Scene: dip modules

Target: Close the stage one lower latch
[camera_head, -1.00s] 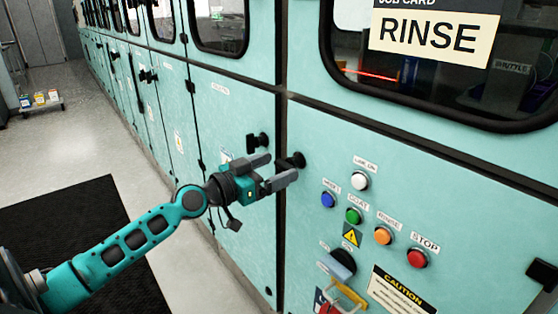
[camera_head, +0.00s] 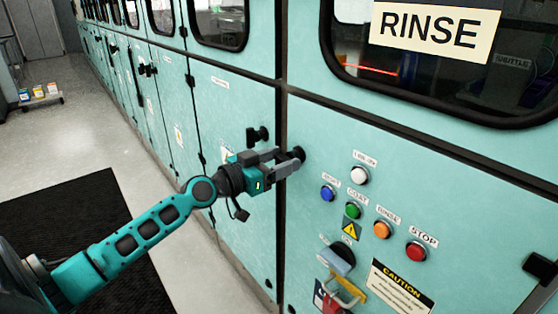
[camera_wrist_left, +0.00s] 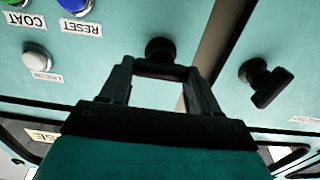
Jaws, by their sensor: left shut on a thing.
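My left gripper (camera_head: 289,160) has its fingers on both sides of a black latch knob (camera_head: 299,153) at the left edge of the button panel, just right of the vertical seam. The wrist view shows the same knob (camera_wrist_left: 160,48) at the fingertips, partly hidden by them. A second black latch (camera_head: 258,134) sits left of the seam on the neighbouring teal door, apart from the gripper. It shows in the wrist view as a T-shaped handle (camera_wrist_left: 262,83). No label naming either latch is readable. My right gripper is not in view.
Several coloured buttons, including a red STOP button (camera_head: 416,252), sit right of the gripper. A dark mat (camera_head: 60,225) lies on the open floor at the left.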

